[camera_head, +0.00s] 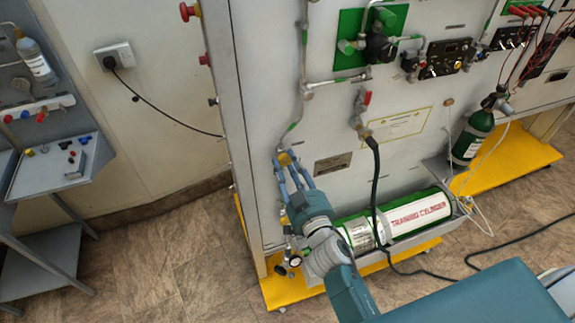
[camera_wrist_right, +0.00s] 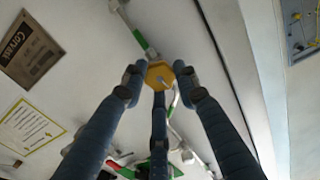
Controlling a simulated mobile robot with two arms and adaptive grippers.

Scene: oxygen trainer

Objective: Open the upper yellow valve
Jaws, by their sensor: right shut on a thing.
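The upper yellow valve (camera_head: 284,157) is a small yellow knob on the pipe at the lower left of the grey panel. In the right wrist view the yellow valve (camera_wrist_right: 158,72) shows as a many-sided knob with a grey centre. My right gripper (camera_head: 292,166) reaches up to it from below. In the right wrist view the right gripper (camera_wrist_right: 161,80) has its three blue fingers closed around the knob. The fingers hide part of the knob's edge. My left gripper is in no view.
A green training cylinder (camera_head: 405,216) lies in a tray low on the panel. A black hose (camera_head: 376,180) hangs from a red-handled valve (camera_head: 366,99) to the right of my right arm. A grey side bench (camera_head: 55,165) stands at the left. Floor between them is clear.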

